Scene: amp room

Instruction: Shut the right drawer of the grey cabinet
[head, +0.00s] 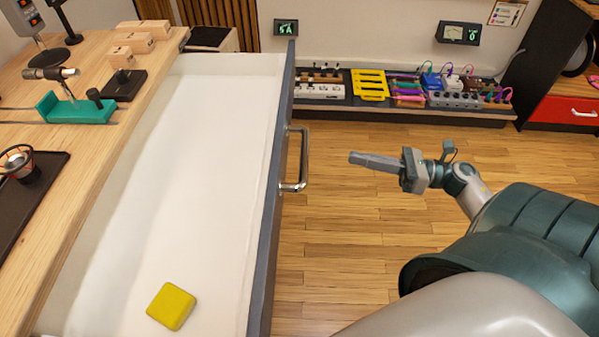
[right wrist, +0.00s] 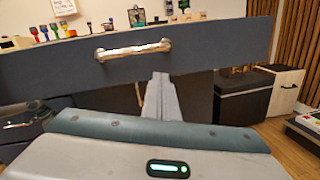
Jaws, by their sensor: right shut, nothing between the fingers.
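The drawer (head: 205,140) stands pulled out from under a wooden top, its white inside showing in the head view. Its dark grey-blue front (head: 270,220) has a shiny metal bar handle (head: 304,158). My right gripper (head: 352,158) is shut and empty, to the right of the handle and apart from it, its fingers pointing left at the front. In the right wrist view the drawer front (right wrist: 225,47) spans the picture, with the handle (right wrist: 133,49) up and left of my fingertips (right wrist: 160,77). My left gripper is not in view.
A yellow block (head: 172,306) lies in the drawer. The wooden top (head: 60,150) holds a teal stand (head: 75,108), wooden blocks (head: 131,42) and a dark tray (head: 30,205). A low pedal shelf (head: 410,110) stands at the back wall. Wooden floor (head: 350,240) is clear beside the drawer front.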

